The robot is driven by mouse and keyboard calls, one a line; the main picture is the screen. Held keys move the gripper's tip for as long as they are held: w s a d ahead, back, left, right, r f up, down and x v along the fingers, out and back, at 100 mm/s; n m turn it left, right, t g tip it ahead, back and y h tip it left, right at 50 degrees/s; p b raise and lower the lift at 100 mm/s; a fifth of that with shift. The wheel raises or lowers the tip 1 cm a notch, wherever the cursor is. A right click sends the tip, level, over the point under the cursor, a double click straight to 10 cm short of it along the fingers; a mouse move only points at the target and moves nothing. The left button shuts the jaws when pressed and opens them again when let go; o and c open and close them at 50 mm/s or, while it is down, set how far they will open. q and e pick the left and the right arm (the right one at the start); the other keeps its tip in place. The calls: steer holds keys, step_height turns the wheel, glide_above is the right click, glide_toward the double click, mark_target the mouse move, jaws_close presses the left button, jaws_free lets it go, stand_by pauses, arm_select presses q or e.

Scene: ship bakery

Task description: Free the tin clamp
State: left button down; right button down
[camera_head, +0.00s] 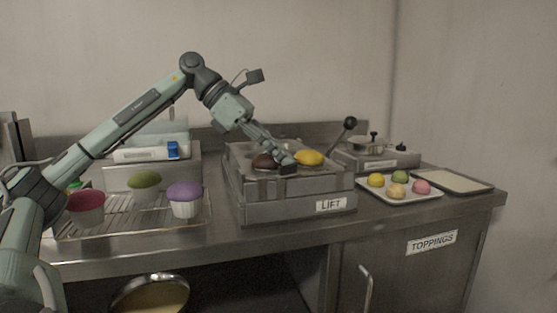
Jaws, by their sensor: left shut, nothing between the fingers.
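A metal box labelled LIFT (288,208) stands at the middle of the counter. On its top are a brown rounded item (264,161) and a yellow rounded item (309,158). My left gripper (288,166) is shut and empty, pointing down at the top of the box between these two items. A small dark block shows at its fingertips; I cannot tell whether it is touched. A lever with a black ball knob (349,122) rises at the box's right side. I cannot make out which part is the tin clamp. My right gripper is not in view.
A wire rack (128,222) with red, green and purple cupcakes stands at the left. A tray (428,196) with several coloured balls, a flat tray (458,181) and a lidded metal unit (375,157) are at the right. A pan (150,293) is below the counter.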

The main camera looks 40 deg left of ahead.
arm_select(q)
steer(key=shift+s+d, duration=0.15)
steer(key=shift+s, duration=0.15)
steer(key=shift+r, duration=0.1)
steer(key=v, duration=0.7)
steer(key=shift+s+r, duration=0.1)
stand_by(0.6)
